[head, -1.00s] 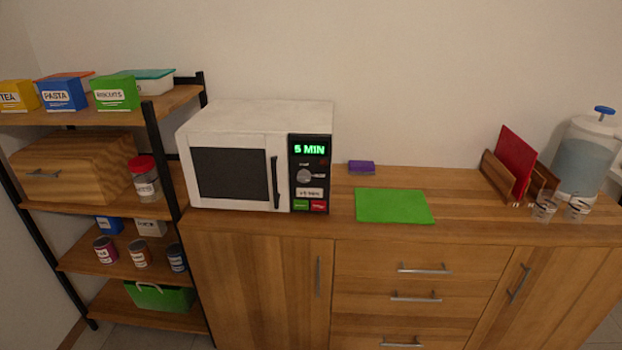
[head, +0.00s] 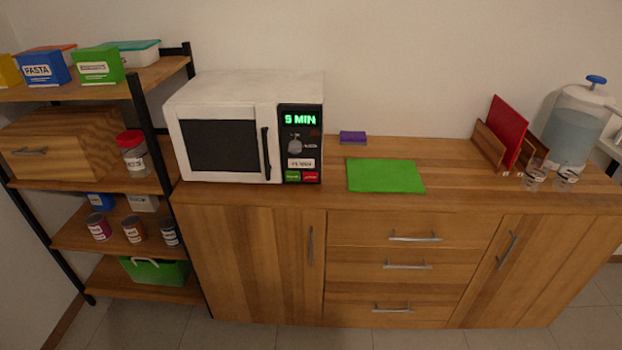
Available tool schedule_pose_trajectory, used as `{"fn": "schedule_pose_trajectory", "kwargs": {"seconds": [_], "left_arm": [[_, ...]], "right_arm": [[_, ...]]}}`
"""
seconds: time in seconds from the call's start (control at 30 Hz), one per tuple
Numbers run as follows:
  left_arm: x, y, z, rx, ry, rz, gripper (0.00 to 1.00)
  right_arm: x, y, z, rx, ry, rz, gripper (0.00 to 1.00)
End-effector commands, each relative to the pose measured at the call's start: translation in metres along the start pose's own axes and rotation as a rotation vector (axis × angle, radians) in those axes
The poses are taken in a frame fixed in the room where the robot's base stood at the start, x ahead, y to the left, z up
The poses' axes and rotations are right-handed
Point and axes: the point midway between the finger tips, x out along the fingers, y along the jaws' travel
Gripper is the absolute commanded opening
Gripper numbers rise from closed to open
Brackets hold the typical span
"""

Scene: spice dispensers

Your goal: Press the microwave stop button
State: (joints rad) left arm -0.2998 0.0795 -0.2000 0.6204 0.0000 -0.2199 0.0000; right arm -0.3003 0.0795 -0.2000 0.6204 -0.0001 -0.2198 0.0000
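A white microwave (head: 246,88) with a dark door window stands on the left part of the wooden counter, its door shut. Its black control panel on the right shows a green display (head: 300,119) reading "5 MIN". Below it are a round knob (head: 294,143) and a pale button (head: 301,163). At the panel's bottom sit a green button (head: 292,176) and a red button (head: 311,177); their lettering is too small to read. Neither of my grippers is in view.
A green mat (head: 386,176) and a purple sponge (head: 353,137) lie right of the microwave. A shelf rack (head: 150,130) with boxes and jars stands at the left. A red board (head: 507,128), glasses (head: 536,174) and a water dispenser (head: 576,125) are at the right.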

Motion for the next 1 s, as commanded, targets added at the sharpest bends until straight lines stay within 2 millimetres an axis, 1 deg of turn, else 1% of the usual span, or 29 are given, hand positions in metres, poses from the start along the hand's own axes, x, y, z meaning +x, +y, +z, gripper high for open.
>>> {"fn": "schedule_pose_trajectory", "kwargs": {"seconds": [0.03, 0.13, 0.17, 1.0], "left_arm": [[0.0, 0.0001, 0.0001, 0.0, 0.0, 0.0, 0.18], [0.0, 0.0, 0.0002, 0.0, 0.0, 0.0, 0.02], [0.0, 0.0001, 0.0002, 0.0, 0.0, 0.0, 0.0], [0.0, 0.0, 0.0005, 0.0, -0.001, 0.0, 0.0]], "right_arm": [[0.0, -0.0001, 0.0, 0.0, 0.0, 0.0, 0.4], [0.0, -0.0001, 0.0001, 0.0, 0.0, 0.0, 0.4], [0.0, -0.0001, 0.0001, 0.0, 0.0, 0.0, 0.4], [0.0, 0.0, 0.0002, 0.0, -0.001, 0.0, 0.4]]}}
